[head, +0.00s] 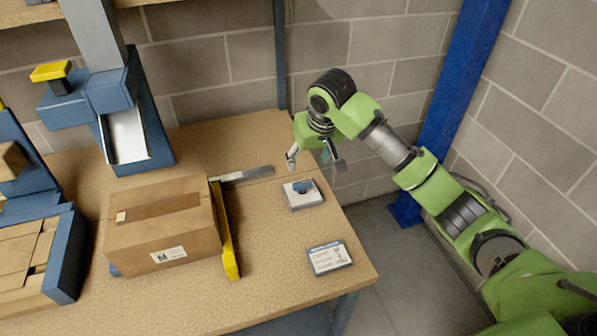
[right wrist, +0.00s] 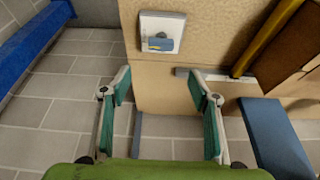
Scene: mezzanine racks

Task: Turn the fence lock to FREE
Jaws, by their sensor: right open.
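The fence lock is a small pale plate (head: 304,202) with a blue knob (head: 302,186) on it, near the right edge of the bench. The plate (right wrist: 168,22) and knob (right wrist: 166,43) also show in the right wrist view, beyond the fingertips. Its marking is too small to read. The yellow fence (head: 226,232) stands along the right side of a cardboard box. My right gripper (head: 315,163) is open and empty, above the far right part of the bench near the lock, apart from it. It also shows open in the right wrist view (right wrist: 158,83). My left gripper is out of view.
The cardboard box (head: 163,226) stands left of the fence. A metal rail (head: 247,174) runs from the fence's far end. A printed card (head: 330,259) lies near the front right corner. A blue machine (head: 133,125) stands at the back left. A blue post (head: 450,95) rises beyond the bench.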

